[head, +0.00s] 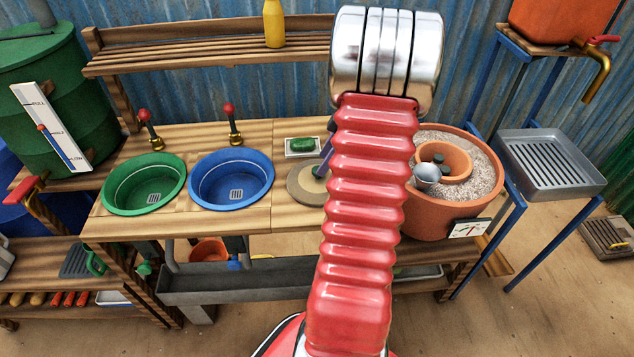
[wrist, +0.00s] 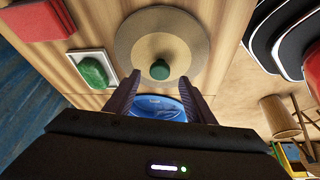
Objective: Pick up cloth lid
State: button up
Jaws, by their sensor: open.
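The cloth lid is a round disc, tan in the middle with a grey-brown rim (head: 303,192) and a small green knob. It lies flat on the wooden counter right of the blue basin, its right side hidden behind my red arm. In the wrist view the lid (wrist: 140,45) shows whole, with its knob (wrist: 160,70) near the fingertips. My gripper (wrist: 160,82) is open, with one dark finger on each side of the knob in that view. I cannot tell how high the fingers are above the lid. One finger shows beside my arm in the head view.
A green soap in a white dish (head: 287,154) lies just behind the lid. The blue basin (head: 231,205) and green basin (head: 106,195) are to the left. A large terracotta pot (head: 420,222) of sand, with a smaller pot and metal scoop, stands to the right.

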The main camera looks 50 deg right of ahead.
jog(key=shift+w+f, duration=0.1)
jog(key=shift+f, duration=0.1)
jog(key=shift+x, duration=2.6)
jog(key=shift+c, duration=0.4)
jog(key=c, duration=1.1)
jog(key=shift+r, duration=0.1)
notch_tip(320, 180, up, 10)
jog(key=shift+f, duration=0.1)
